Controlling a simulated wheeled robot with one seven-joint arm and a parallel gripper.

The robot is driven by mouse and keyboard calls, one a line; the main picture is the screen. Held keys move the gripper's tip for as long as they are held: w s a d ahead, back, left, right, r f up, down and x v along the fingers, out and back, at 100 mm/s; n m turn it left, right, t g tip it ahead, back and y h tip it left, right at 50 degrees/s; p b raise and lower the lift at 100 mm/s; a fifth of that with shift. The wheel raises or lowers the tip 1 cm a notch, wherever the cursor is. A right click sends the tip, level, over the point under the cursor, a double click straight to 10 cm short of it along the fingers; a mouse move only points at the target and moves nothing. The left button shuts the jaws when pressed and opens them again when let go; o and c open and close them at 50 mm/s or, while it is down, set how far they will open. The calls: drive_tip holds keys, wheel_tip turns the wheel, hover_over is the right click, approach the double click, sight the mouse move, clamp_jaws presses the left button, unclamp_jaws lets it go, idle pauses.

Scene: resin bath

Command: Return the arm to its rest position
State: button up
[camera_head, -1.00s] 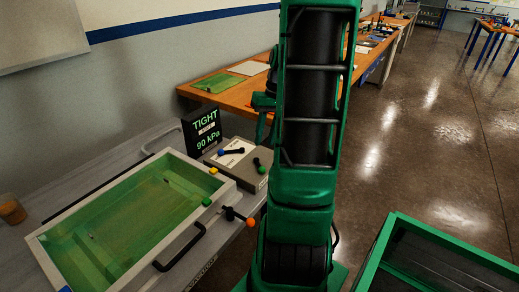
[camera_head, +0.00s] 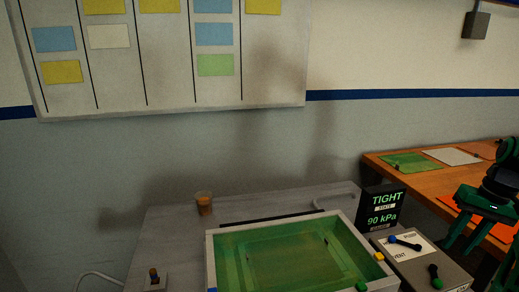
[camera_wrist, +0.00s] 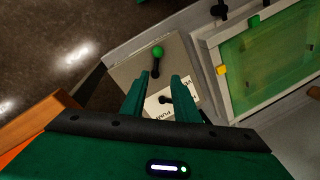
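My gripper (camera_wrist: 159,77) is open and empty in the wrist view, with a clear gap between its two green fingers. Past the fingers is the grey control box (camera_wrist: 123,69) with a green-knobbed lever (camera_wrist: 157,53) and a white label plate (camera_wrist: 160,103). In the head view my gripper (camera_head: 464,238) is at the right edge, pointing down beside the control box (camera_head: 447,272). Most of my arm is cut off there. I cannot tell its height above the box.
The resin bath (camera_head: 213,255) with its green basin stands on a grey bench (camera_head: 165,220). A display (camera_head: 383,207) reads TIGHT, 90 kPa. A brown cup (camera_head: 204,204) stands behind the bath. An orange workbench (camera_head: 385,177) is at right. Open floor (camera_wrist: 60,50) shows in the wrist view.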

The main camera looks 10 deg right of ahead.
drive_tip(key=s+a+r, duration=0.1)
drive_tip(key=s+a, duration=0.5)
drive_tip(key=a, duration=0.3)
drive_tip(key=s+a+r+g+h, duration=0.1)
drive_tip(key=s+a, duration=0.5)
drive_tip(key=a, duration=0.2)
drive_tip(key=shift+s+a+h, duration=0.25)
drive_tip(key=shift+a+h, duration=0.05)
drive_tip(key=shift+a, duration=0.1)
